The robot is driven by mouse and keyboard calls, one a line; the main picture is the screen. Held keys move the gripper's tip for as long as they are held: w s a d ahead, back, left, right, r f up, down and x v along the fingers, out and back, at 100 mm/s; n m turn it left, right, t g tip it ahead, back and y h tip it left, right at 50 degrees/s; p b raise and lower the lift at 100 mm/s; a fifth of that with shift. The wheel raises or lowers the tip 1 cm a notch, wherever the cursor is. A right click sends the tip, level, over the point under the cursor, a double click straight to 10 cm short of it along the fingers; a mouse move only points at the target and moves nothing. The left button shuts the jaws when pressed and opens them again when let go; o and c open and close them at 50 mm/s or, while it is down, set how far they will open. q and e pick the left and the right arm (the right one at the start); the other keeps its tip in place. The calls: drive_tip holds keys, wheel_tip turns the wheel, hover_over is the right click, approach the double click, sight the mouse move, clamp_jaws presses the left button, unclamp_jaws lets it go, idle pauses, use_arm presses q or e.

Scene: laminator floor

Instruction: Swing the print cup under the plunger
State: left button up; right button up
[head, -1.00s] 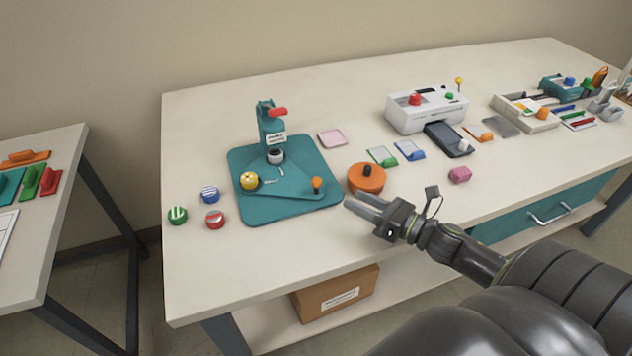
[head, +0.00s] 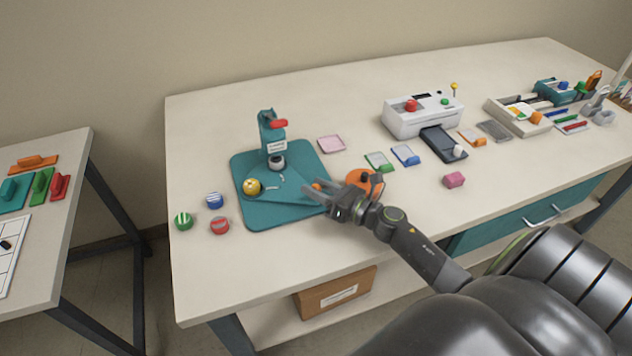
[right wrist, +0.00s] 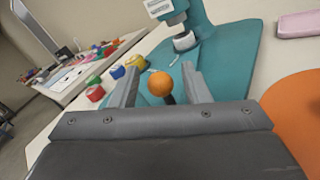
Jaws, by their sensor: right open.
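The teal press (head: 270,133) stands on a teal base plate (head: 262,219), with a red lever (head: 279,123) and a white plunger (head: 277,162) over the plate. The yellow print cup (head: 252,186) sits at the left end of a teal swing plate, out to the left of the plunger. An orange ball knob (right wrist: 160,84) rises from the plate's right corner. My right gripper (head: 316,190) is open. In the right wrist view the knob shows between its two fingers (right wrist: 160,88); I cannot tell whether they touch it. My left gripper is not in view.
A pink pad (head: 331,144) and a white laminator (head: 424,114) are farther back. The table's front is clear.

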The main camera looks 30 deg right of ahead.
drive_tip(key=shift+w+a, duration=0.15)
drive_tip(key=shift+w, duration=0.2)
drive_tip(key=shift+c, duration=0.3)
clamp_jaws()
